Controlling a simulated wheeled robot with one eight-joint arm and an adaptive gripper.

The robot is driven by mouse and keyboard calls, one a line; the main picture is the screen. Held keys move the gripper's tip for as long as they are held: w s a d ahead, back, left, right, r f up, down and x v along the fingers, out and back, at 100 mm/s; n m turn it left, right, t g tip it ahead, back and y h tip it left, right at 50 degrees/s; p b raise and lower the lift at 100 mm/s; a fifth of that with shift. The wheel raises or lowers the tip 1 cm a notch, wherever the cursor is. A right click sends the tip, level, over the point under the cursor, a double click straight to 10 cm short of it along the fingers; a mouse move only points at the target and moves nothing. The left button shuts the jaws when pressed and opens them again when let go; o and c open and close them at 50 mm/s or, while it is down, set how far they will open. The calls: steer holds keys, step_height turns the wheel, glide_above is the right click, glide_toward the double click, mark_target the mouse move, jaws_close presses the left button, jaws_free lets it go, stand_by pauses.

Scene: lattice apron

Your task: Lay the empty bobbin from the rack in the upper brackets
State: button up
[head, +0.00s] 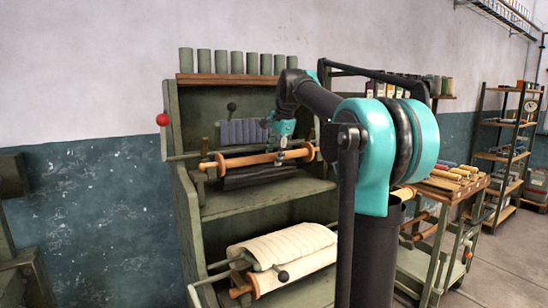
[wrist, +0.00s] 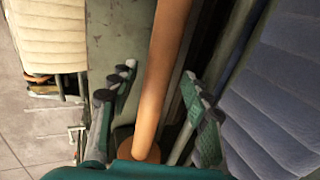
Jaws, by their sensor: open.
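The bare wooden bobbin (head: 243,161) with round end flanges lies across the upper part of the green frame, in front of a dark roller. How its ends sit in the upper brackets (head: 203,168) is too small to tell. My gripper (head: 279,155) is at the bobbin's right half, reaching it from above. In the wrist view the bobbin's smooth shaft (wrist: 163,85) runs between the two fingers of my gripper (wrist: 160,105). The fingers are open, with visible gaps beside the shaft. One flange is partly hidden behind my gripper's palm.
A cream cloth roll (head: 285,243) hangs on the lower part of the frame (head: 255,205). Grey-blue cloth (head: 243,132) is behind the bobbin. Several green cylinders (head: 237,63) stand on the top ledge. A red ball knob (head: 162,119) sticks out left. A wooden-topped stand (head: 455,185) is right.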

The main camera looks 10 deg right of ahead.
steer(key=v, duration=1.1)
steer(key=shift+s+d, duration=0.1)
steer(key=shift+s, duration=0.1)
